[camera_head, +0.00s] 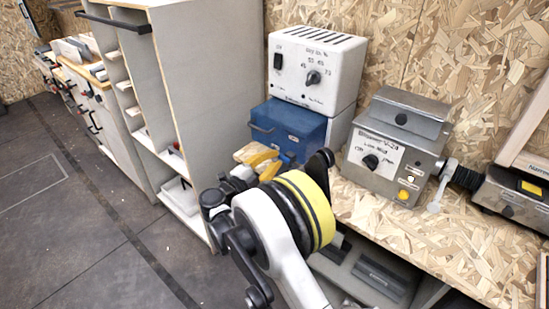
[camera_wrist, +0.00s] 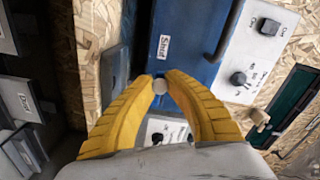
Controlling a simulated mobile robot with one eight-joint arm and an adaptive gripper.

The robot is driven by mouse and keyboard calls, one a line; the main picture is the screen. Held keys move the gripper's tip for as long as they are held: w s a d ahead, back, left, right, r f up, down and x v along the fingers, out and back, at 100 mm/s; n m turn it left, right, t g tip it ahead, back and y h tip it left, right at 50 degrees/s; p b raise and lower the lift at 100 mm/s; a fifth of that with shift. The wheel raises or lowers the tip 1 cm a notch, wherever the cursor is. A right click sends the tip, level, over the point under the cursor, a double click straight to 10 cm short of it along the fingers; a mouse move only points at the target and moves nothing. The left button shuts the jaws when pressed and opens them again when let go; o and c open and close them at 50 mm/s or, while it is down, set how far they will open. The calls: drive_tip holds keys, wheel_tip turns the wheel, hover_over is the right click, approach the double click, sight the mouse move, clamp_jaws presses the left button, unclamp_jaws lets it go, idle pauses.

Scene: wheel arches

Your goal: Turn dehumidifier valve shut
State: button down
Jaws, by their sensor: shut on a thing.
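The white dehumidifier box (camera_head: 315,68) with a black dial stands on a blue unit (camera_head: 287,128). In the wrist view the white box (camera_wrist: 262,50) is at the right, and the blue front (camera_wrist: 185,30) carries a small white label, possibly reading "Shut" (camera_wrist: 164,46). My gripper (camera_head: 258,158), with yellow fingers, is at the blue unit's lower front. The rest of the valve is hidden behind the fingers.
A grey metal box (camera_head: 388,150) with a dial and a yellow button stands right on the chipboard bench (camera_head: 440,235). A tall grey cabinet (camera_head: 205,90) stands close at the left. The floor (camera_head: 80,220) at the left is clear.

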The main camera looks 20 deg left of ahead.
drive_tip(key=shift+f+n, duration=0.15)
drive_tip(key=shift+n, duration=0.35)
drive_tip(key=c, duration=1.3)
unclamp_jaws()
drive_tip(key=shift+d, duration=0.1)
drive_tip(key=v, duration=1.2)
